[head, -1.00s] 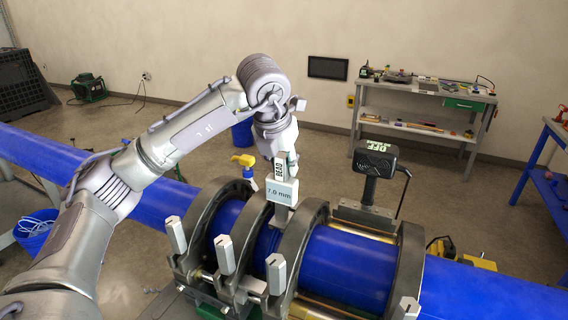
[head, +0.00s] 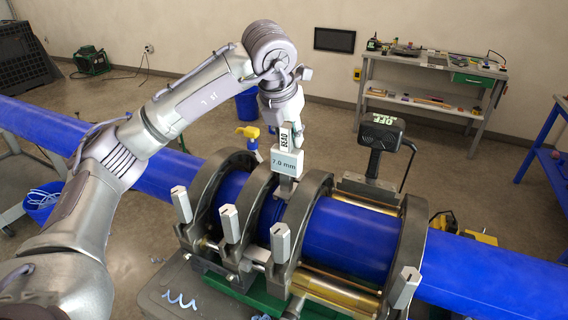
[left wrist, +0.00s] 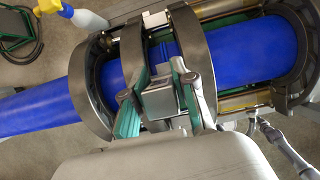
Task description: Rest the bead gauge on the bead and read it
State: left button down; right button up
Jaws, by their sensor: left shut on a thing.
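My left gripper (head: 290,138) is shut on the bead gauge (head: 288,162), a grey block with a "BEAD" label and a "7.0 mm" readout. The gauge is upright over the blue pipe (head: 267,212), between two dark clamp rings. In the left wrist view the gauge (left wrist: 160,101) sits between the green-padded fingers. Ridges that look like the bead (left wrist: 166,50) show on the pipe between the rings there. The gauge hides its own contact point, so I cannot tell exactly how it touches the bead. My right gripper is not in view.
Dark clamp rings (head: 412,250) with grey upright posts (head: 281,242) crowd the pipe. A black display unit (head: 382,133) reading "OFF" stands behind right. A yellow-topped bottle (head: 249,137) is behind left. A workbench (head: 432,82) stands at the wall, with open floor before it.

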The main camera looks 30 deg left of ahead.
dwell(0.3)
pick_arm(q)
jog(key=shift+r+p, duration=0.65)
jog(key=shift+r, duration=0.2)
jog(key=shift+r+p, duration=1.6)
jog(key=shift+r, duration=1.05)
